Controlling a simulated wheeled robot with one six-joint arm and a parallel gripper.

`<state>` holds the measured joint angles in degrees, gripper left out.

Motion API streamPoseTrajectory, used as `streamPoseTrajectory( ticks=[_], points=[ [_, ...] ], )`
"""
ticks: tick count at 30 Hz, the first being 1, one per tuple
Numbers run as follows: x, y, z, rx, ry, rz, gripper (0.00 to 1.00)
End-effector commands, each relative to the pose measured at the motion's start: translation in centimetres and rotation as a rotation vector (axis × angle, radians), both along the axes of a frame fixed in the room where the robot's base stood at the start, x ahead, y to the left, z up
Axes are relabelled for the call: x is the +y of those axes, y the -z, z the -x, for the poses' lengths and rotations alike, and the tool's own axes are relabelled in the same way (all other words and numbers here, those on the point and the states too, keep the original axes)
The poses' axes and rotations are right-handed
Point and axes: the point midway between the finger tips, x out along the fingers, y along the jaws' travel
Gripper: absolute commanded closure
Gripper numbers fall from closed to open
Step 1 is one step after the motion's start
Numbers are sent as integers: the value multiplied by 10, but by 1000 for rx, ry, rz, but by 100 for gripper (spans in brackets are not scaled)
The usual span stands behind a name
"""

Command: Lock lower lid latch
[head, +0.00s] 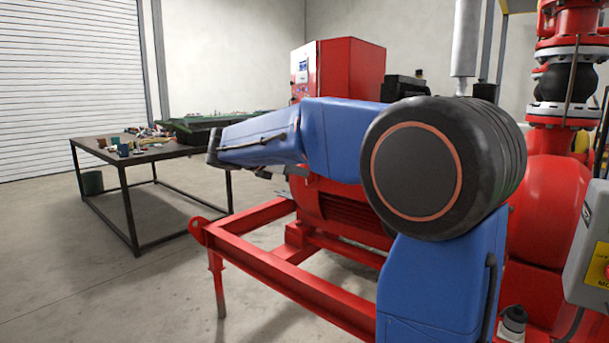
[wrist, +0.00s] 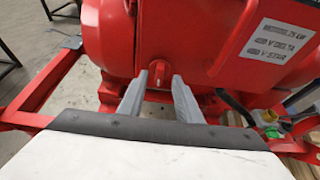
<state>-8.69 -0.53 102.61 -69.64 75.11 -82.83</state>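My gripper (wrist: 160,77) shows in the wrist view with its two grey fingers apart and nothing between the tips. Beyond the tips, a small red fitting (wrist: 158,70) sits on the lower front of a red motor housing (wrist: 97,35); I cannot tell whether the fingers touch it. No lid latch can be made out for certain. A grey box (head: 588,265) with a yellow label is cut off at the right edge of the head view.
The red skid frame (head: 262,262) runs low across the front. A dark table (head: 90,160) with small items stands at the left. A red cabinet (head: 345,70) rises behind my arm. Cables and a yellow-green part (wrist: 268,118) are right of my gripper.

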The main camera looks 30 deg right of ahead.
Motion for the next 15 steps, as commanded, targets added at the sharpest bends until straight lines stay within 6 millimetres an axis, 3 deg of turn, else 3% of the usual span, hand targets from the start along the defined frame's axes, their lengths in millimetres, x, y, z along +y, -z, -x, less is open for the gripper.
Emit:
streamPoseTrajectory(
  ticks=[7, 15],
  points=[
    [-32, 14, -11, 1, 2, 0, 69],
    [-44, 19, -16, 0, 0, 0, 69]
  ],
)
